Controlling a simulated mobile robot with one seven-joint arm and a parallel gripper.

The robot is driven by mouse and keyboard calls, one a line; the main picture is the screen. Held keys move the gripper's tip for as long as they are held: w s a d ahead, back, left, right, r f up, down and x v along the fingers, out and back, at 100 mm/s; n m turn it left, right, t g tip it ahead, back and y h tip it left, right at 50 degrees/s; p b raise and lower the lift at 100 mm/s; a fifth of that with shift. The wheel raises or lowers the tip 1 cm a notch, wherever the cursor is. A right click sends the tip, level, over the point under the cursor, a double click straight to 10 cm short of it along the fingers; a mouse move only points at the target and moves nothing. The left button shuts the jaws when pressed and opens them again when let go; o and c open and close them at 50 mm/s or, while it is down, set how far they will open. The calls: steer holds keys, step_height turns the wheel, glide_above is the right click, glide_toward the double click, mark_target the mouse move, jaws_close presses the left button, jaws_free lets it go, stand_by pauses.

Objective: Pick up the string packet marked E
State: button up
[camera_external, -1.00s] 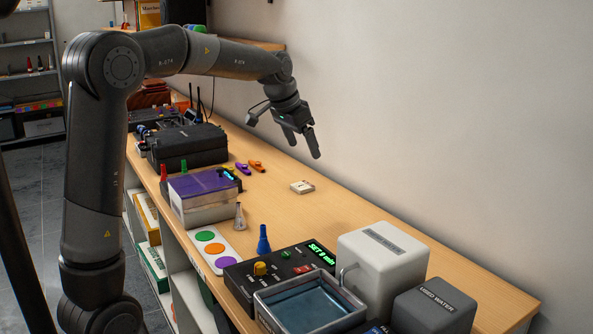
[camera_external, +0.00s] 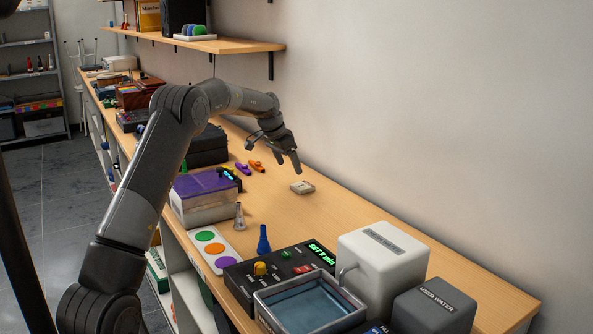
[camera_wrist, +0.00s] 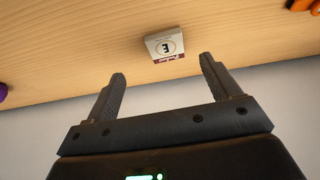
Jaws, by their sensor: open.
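The string packet marked E (camera_wrist: 166,44) lies flat on the wooden bench, a small white square with a dark red band and a black letter E. In the wrist view it sits just beyond and between the fingertips, upside down. In the external view the packet (camera_external: 302,187) lies alone on the bench. My gripper (camera_external: 288,167) is open and empty, above the bench and a little behind and left of the packet. The wrist view shows both fingers of my gripper (camera_wrist: 162,72) spread wide, not touching the packet.
Orange and purple kazoo-like pieces (camera_external: 243,169) lie left of the packet. A purple-lidded box (camera_external: 205,195), a blue cone (camera_external: 263,240), a control box (camera_external: 280,272), a water basin (camera_external: 308,303) and a white tank (camera_external: 382,258) stand nearer. The wall runs close behind; bench around the packet is clear.

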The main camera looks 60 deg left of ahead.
mark_target(298, 186)
steer(key=x, duration=0.4)
steer(key=shift+s, duration=0.1)
steer(key=shift+a+x, duration=0.15)
steer(key=shift+x, duration=1.15)
steer(key=shift+a+x, duration=0.15)
steer(key=shift+x, duration=1.15)
steer(key=shift+r, duration=0.1)
steer(key=shift+c, duration=0.3)
steer(key=c, duration=1)
steer(key=shift+r, duration=0.1)
